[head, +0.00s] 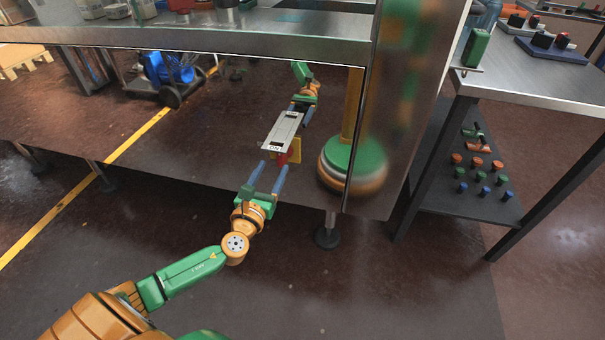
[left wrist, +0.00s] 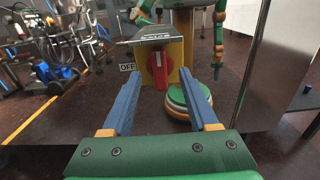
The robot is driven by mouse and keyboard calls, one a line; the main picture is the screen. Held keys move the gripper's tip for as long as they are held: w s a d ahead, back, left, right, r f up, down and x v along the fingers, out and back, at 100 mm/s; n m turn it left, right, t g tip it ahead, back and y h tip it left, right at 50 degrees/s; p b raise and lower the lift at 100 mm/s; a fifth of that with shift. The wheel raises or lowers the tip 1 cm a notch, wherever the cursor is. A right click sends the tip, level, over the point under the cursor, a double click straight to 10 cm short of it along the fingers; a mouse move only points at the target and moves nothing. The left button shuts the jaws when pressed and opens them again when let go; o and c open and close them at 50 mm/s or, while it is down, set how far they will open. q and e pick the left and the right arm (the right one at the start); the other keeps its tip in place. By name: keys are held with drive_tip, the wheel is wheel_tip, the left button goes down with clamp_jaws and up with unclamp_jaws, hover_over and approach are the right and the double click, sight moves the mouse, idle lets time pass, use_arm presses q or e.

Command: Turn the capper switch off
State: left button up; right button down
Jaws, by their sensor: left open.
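The capper switch is a yellow box (head: 295,148) with a red rotary knob (head: 281,159), under a metal hood (head: 283,130), on the shiny panel below the worktop. In the left wrist view the red knob (left wrist: 160,68) faces me with its grip bar roughly upright. An OFF label (left wrist: 127,67) is left of the box; an ON label (head: 274,148) shows in the head view. My left gripper (head: 271,168) is open and empty, its blue fingers pointing at the switch, one on each side of the knob and apart from it. My right gripper is not in view.
The panel (head: 230,165) mirrors my arm and base, and a blue machine on a cart (head: 168,70). A steel worktop (head: 220,38) overhangs the switch. A side table (head: 545,75) with a lower shelf of coloured knobs stands right. The floor in front is clear.

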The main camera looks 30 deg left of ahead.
use_arm(q)
drive_tip(key=b+x, duration=0.1)
drive_tip(key=x, duration=0.5)
drive_tip(key=shift+w+a, duration=0.25)
drive_tip(key=shift+w, duration=0.05)
clamp_jaws()
